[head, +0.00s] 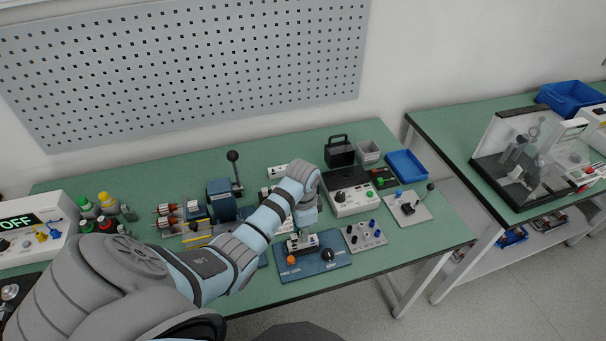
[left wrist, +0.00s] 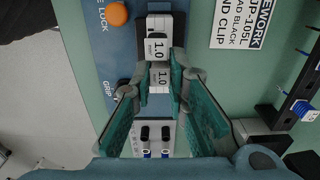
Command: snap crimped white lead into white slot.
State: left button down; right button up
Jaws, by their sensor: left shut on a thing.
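My left gripper (head: 306,226) points down over a blue plate (head: 322,263) lettered FREE LOCK, with an orange knob (head: 291,260) and a black knob (head: 328,256). In the left wrist view the fingers (left wrist: 160,80) are shut on a white block marked 1.0 (left wrist: 161,75). A second white block marked 1.0 (left wrist: 158,47) lies in line just beyond it, in a dark holder on the plate. I cannot tell whether the two blocks touch. I cannot make out the crimped white lead or the white slot. My right gripper is not in view.
A grey panel with blue knobs (head: 364,236) is right of the plate. Behind stand a white box with a green button (head: 350,198), a blue tray (head: 407,166) and a blue lever press (head: 222,200). A printed label (left wrist: 240,24) lies beside the plate.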

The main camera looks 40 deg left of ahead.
pick_arm(q)
jog(key=c, duration=1.5)
grip_release()
notch_tip(320, 180, up, 8)
jog(key=shift+f, duration=0.2)
jog(key=shift+d+f, duration=0.1)
